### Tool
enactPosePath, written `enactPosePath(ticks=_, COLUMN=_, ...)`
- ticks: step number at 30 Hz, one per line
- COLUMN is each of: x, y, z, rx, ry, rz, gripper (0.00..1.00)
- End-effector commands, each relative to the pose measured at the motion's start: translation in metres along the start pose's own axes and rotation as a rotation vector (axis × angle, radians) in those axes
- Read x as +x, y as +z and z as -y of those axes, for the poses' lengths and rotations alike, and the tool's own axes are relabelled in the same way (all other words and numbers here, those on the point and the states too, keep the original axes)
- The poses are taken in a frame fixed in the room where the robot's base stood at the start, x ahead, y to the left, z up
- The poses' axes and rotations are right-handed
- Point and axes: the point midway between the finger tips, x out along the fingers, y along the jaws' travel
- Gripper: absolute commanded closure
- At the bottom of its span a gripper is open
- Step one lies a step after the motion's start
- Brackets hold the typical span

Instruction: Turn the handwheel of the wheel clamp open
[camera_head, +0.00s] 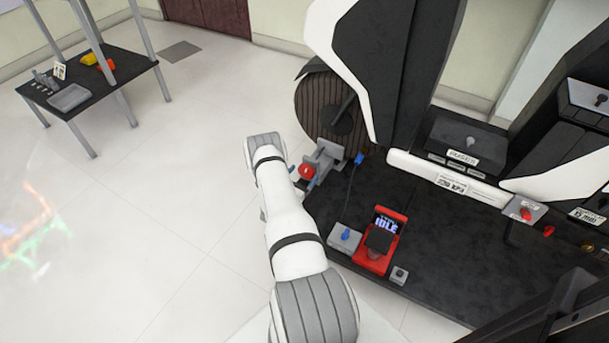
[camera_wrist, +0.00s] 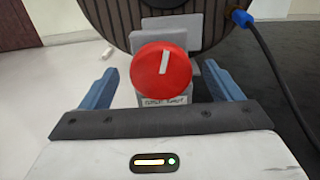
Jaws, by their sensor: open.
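The handwheel (camera_wrist: 161,71) is a round red knob with a white mark that points up and slightly right in the wrist view. It sits at the front of the grey wheel clamp (camera_head: 324,158), against the dark ribbed wheel (camera_head: 326,105). The handwheel also shows in the head view (camera_head: 306,171), partly beside my arm. My gripper (camera_wrist: 163,88) is open, with one blue finger on each side of the handwheel and a visible gap on both sides. A label below the handwheel is partly readable. In the head view my arm hides most of the gripper.
A blue plug with a dark cable (camera_wrist: 242,18) is at the wheel's right. A red device reading IDLE (camera_head: 380,240) and a grey box with a blue knob (camera_head: 345,237) stand on the black platform (camera_head: 450,260). A dark table (camera_head: 100,85) is far left.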

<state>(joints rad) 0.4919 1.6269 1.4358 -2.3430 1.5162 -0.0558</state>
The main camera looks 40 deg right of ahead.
Motion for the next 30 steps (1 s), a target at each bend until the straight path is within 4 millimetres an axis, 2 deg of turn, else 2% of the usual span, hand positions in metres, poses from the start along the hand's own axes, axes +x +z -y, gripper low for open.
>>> enactPosePath(ticks=4, x=0.0128, y=-0.0003, z=0.0002, rx=0.000, ry=0.000, rz=0.000, gripper=0.15)
enactPosePath(ticks=13, x=0.0152, y=0.0006, z=0.0002, rx=-0.001, ry=0.000, rz=0.000, gripper=0.15)
enactPosePath(ticks=30, x=0.0150, y=0.0004, z=0.0002, rx=-0.001, ry=0.000, rz=-0.001, gripper=0.60)
